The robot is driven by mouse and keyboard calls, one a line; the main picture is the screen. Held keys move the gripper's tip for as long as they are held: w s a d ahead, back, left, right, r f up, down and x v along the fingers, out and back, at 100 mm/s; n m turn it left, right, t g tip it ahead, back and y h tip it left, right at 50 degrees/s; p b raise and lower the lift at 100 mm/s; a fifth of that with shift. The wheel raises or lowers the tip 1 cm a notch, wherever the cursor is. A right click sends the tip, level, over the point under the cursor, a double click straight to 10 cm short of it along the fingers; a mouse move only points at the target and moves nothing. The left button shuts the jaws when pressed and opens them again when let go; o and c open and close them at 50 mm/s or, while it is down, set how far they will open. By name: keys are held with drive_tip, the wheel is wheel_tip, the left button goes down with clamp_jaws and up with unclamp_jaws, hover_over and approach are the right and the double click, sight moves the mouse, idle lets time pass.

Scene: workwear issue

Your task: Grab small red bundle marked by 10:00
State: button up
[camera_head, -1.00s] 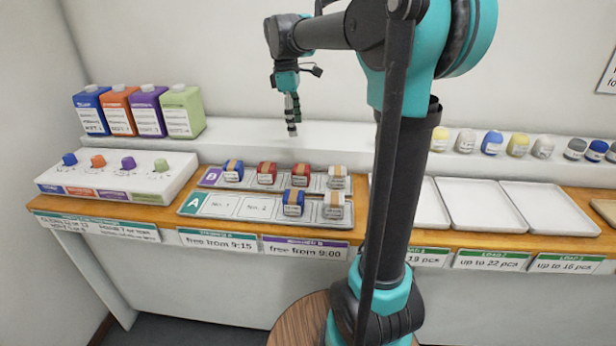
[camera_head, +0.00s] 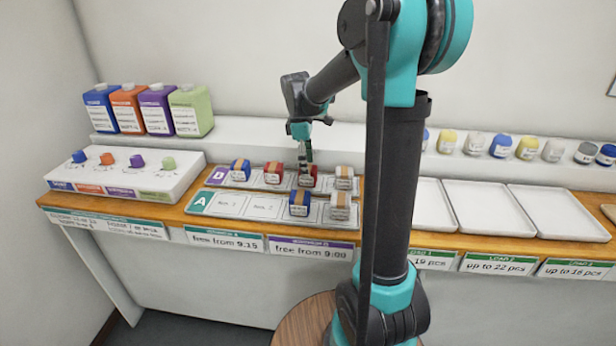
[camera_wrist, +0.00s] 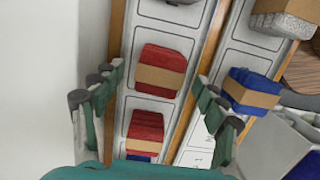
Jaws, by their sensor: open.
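Two small red bundles with tan bands lie in tray row B: a left one (camera_head: 273,174) and a right one (camera_head: 312,181), partly hidden by my gripper. My gripper (camera_head: 306,172) is open and points down at the right red bundle. In the wrist view the right red bundle (camera_wrist: 163,70) lies between the open fingertips (camera_wrist: 160,76), with space on both sides. The left red bundle (camera_wrist: 145,132) is lower in that view. I cannot read a 10:00 mark on either.
Row B also holds a blue bundle (camera_head: 240,170) at left and a grey one (camera_head: 344,177) at right. Row A holds a blue bundle (camera_head: 299,203) and a grey one (camera_head: 340,207); its left slots are empty. A white ledge (camera_head: 240,145) rises behind.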

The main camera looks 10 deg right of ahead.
sight(311, 182)
drive_tip(key=shift+d+f, duration=0.1)
drive_tip(key=shift+f, duration=1.5)
drive_tip(key=c, duration=1.3)
drive_tip(key=shift+r, duration=0.15)
